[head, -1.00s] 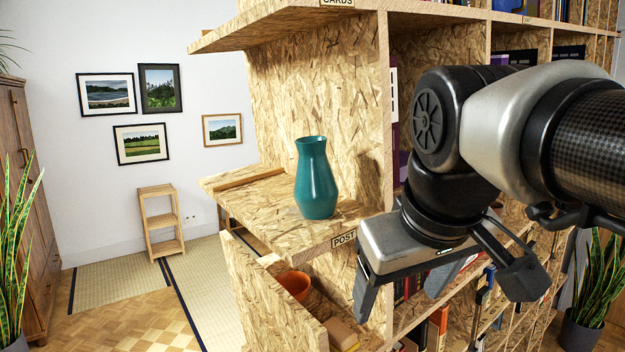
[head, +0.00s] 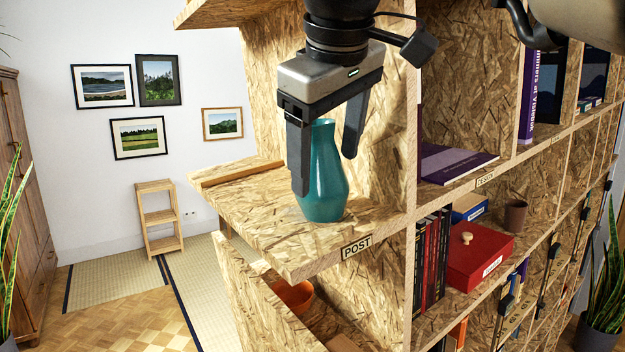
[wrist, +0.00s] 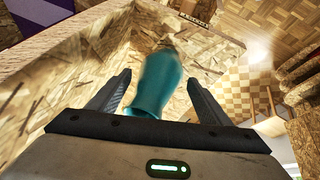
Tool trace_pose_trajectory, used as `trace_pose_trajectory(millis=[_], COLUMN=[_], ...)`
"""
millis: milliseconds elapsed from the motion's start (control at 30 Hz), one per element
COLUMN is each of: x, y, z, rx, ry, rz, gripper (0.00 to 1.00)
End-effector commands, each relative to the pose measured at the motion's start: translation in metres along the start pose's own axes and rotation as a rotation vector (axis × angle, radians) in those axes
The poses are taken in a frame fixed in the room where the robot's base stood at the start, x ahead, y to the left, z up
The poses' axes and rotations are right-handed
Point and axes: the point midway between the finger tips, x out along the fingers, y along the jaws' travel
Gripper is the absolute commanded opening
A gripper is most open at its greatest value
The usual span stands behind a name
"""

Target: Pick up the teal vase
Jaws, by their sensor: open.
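The teal vase (head: 323,182) stands upright on the OSB shelf labelled POST (head: 262,232) in the head view. My gripper (head: 326,172) is open and points down over it, with one finger in front of the vase's left side and the other at its upper right. In the wrist view the vase (wrist: 157,84) shows between the two fingers (wrist: 160,92), a little blurred. I cannot tell whether either finger touches it.
An upright OSB panel (head: 412,180) stands right of the vase. A wooden strip (head: 243,173) lies along the shelf's left edge. An orange pot (head: 297,296) sits in the compartment below. Beyond the panel are a purple book (head: 452,163) and a red box (head: 478,254).

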Motion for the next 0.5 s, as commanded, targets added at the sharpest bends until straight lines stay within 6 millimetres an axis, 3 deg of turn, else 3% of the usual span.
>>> trace_pose_trajectory(millis=[400, 500], x=[0.05, 0.055], y=[-0.004, -0.003], z=[-0.002, -0.003], rx=[0.001, 0.001], ry=[-0.002, 0.001], rz=[-0.001, 0.0], gripper=[0.72, 0.72])
